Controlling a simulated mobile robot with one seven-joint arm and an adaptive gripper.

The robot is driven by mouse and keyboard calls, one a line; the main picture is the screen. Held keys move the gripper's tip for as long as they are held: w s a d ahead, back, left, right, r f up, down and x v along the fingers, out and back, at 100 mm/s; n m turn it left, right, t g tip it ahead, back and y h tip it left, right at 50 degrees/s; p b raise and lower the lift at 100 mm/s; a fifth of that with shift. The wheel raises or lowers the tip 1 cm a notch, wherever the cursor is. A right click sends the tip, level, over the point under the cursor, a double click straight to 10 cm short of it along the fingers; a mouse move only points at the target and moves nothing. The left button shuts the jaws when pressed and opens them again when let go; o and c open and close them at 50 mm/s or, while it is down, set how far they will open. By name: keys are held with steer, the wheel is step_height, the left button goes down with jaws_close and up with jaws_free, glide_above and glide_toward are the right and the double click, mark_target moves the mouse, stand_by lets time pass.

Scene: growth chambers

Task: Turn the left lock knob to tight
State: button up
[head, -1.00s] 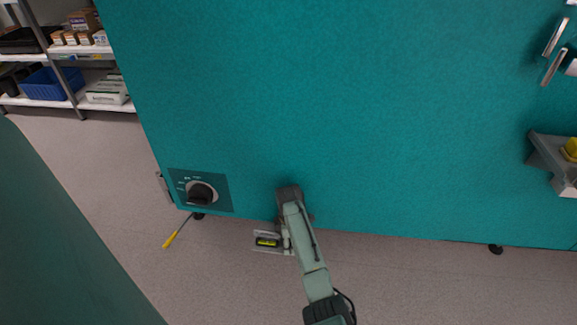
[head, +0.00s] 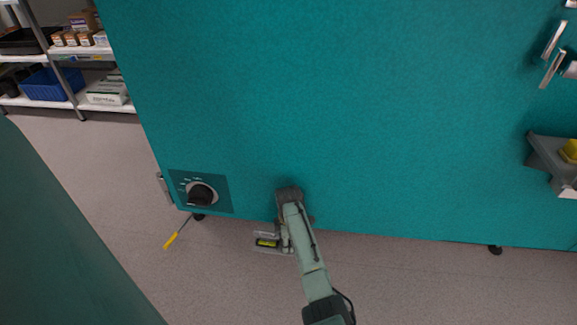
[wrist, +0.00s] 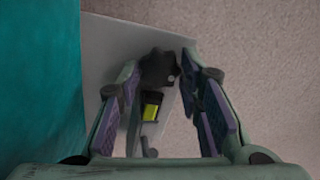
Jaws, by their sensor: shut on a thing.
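A dark, lobed knob (wrist: 159,68) sits on a grey plate (wrist: 112,42) in the wrist view. My gripper (wrist: 160,70) has its two padded fingers on either side of this knob, shut on it. A yellow-green level vial (wrist: 151,108) lies on the plate just below the knob. In the head view, the plate (head: 266,250) with its vial (head: 267,242) is low at the cabinet's bottom edge. My arm covers the knob and most of the gripper there. I cannot read any tight mark on the knob.
The teal cabinet (head: 330,110) fills the middle, close beside my gripper. A grey shelf bracket (head: 550,160) juts out at right. The floor (head: 420,285) in front is clear.

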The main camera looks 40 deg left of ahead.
steer(key=m+p, duration=0.1)
steer(key=m, duration=0.1)
steer(key=shift+r+m+p, duration=0.1)
steer(key=shift+m+p, duration=0.2)
steer(key=shift+m, duration=0.1)
steer(key=shift+m+p, duration=0.75)
steer(key=shift+m, duration=1.25)
steer(key=o, duration=1.2)
steer(key=shift+c, duration=0.2)
step_height(320, 180, up, 12)
steer(key=shift+a, duration=0.1)
